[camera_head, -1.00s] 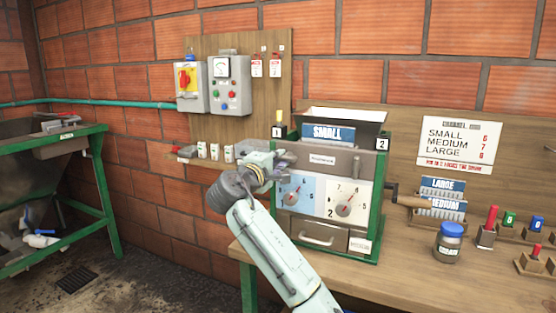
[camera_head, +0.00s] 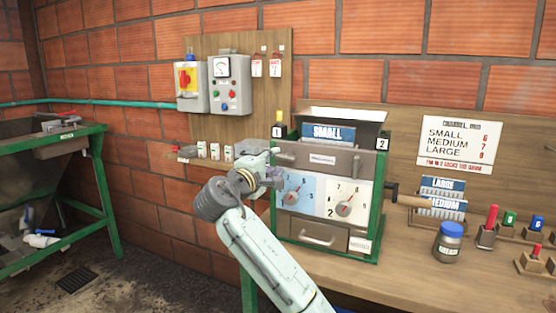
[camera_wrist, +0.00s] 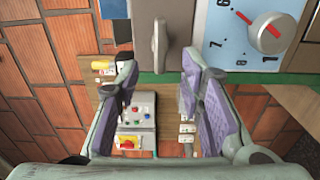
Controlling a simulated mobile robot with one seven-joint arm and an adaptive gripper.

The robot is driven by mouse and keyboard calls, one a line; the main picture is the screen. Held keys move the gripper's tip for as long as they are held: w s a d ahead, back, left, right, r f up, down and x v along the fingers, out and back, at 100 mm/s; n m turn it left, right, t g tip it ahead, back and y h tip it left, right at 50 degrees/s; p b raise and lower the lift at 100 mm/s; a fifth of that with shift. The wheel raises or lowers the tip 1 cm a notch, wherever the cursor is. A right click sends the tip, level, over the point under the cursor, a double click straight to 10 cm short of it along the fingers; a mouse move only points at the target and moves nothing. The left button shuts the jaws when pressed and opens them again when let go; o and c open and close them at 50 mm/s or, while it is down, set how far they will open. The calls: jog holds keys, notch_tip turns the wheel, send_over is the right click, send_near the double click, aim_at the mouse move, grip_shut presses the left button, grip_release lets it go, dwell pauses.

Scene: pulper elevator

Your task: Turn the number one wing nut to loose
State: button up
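The pulper (camera_head: 330,205) stands on the wooden bench, with a "1" plate (camera_head: 278,131) at its top left and a "2" plate (camera_head: 382,143) at its top right. My gripper (camera_head: 276,166) is at the pulper's upper left front and covers the area below the "1" plate. In the wrist view, my gripper (camera_wrist: 159,82) is open and empty. The grey number one wing nut (camera_wrist: 159,42) shows just beyond the gap between the fingertips, apart from them, its long side upright in that picture. The number two wing nut (camera_head: 357,166) is upright at the right.
A blue dial (camera_head: 295,191) and a white dial (camera_head: 346,203) sit below the wing nuts. A crank handle (camera_head: 410,200) sticks out right, near a blue-lidded jar (camera_head: 449,242). Control boxes (camera_head: 228,85) hang on the wall behind.

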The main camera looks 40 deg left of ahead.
jog(key=v, duration=0.8)
